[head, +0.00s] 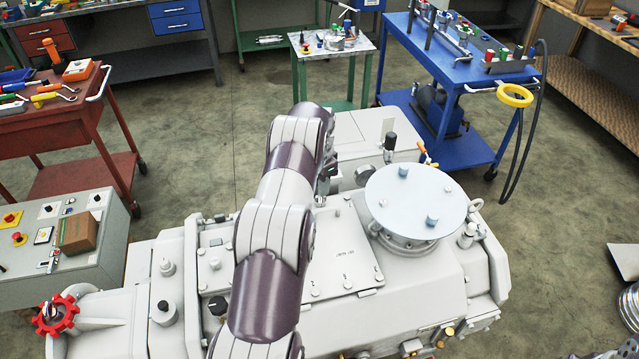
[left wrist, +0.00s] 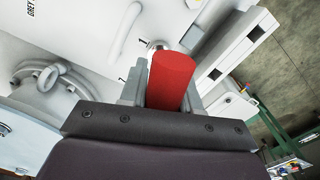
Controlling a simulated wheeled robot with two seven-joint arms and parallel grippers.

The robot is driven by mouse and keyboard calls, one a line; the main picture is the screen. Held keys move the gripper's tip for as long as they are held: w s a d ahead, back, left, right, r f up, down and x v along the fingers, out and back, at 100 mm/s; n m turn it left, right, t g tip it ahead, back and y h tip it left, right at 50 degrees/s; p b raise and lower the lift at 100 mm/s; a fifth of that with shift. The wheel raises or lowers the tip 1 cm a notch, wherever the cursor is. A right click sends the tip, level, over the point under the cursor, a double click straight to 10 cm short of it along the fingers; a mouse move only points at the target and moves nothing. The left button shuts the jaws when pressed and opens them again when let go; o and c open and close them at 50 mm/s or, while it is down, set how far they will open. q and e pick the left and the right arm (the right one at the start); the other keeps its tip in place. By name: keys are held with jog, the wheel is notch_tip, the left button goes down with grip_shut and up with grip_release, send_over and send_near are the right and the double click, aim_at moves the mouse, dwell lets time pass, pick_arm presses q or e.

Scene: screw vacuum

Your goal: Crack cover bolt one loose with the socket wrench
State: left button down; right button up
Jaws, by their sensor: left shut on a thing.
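My left gripper (left wrist: 163,98) is shut on a red cylindrical handle (left wrist: 171,78), which I take to be the socket wrench. A small bright metal part (left wrist: 157,45) shows just beyond the handle, close to the pale machine housing; whether it touches a bolt I cannot tell. In the head view my purple and grey arm hides most of that gripper and the wrench. The pale machine carries a flat bolted cover plate (head: 345,255) and a round grey disc (head: 415,200) with several bolt-like studs. Which bolt is bolt one I cannot tell. My right gripper is not in view.
A blue cart (head: 470,70) and a green-legged table (head: 335,50) stand behind the machine. A red handwheel (head: 55,315) is at lower left. Bare floor lies between.

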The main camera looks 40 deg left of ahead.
pick_arm(q)
jog(key=shift+r, duration=0.15)
notch_tip(320, 180, up, 3)
jog(key=p, duration=0.3)
dwell(0.4)
